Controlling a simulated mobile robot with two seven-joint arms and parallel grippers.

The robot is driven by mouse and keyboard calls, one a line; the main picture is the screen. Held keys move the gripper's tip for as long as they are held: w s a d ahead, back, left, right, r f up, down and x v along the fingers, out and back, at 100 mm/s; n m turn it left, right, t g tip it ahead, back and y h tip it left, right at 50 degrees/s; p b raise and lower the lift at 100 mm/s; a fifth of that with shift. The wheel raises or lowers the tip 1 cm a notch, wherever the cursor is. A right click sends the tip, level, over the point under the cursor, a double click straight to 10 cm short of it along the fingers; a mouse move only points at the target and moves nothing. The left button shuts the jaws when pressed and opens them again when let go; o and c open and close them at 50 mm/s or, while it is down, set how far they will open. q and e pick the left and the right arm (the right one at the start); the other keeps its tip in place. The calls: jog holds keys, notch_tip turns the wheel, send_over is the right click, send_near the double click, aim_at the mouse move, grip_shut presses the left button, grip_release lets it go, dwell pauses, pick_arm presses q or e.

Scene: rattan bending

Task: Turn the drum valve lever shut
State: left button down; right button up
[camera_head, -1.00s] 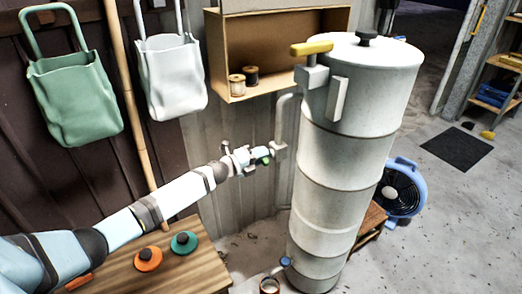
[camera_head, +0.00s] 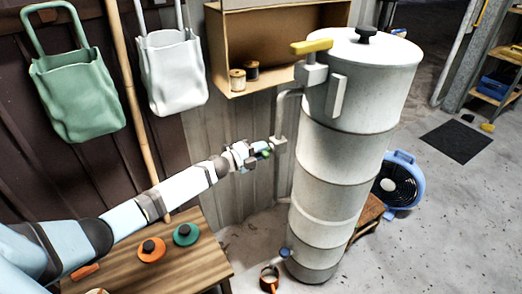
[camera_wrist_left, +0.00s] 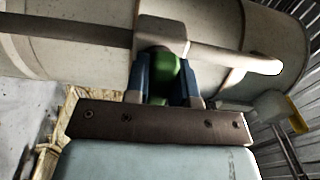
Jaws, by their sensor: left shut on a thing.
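The tall pale drum (camera_head: 335,180) stands upright right of centre. A bent grey pipe (camera_head: 279,118) comes down its left side to a small valve (camera_head: 278,141). A green lever (camera_head: 265,153) shows beside that valve, below and left of it. My left gripper (camera_head: 260,152) reaches it from the left and is shut on it. In the left wrist view, the green lever (camera_wrist_left: 164,78) sits between my blue fingers, under a pale block on the drum (camera_wrist_left: 60,62). The fingers hide its sides. My right gripper is not in view.
A yellow handle (camera_head: 312,46) sits at the drum's top left. A blue-handled tap (camera_head: 285,254) and an orange mug (camera_head: 270,278) are at its foot. A wooden table (camera_head: 205,262) carries orange and teal discs. A blue fan (camera_head: 400,185) stands behind right. Open floor lies further right.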

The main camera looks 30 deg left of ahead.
pick_arm(q)
jog(key=c, duration=1)
grip_release()
jog(key=shift+o, duration=0.2)
jog(key=v, duration=1.3)
jog(key=shift+s+a, duration=0.25)
jog(key=shift+s, duration=0.05)
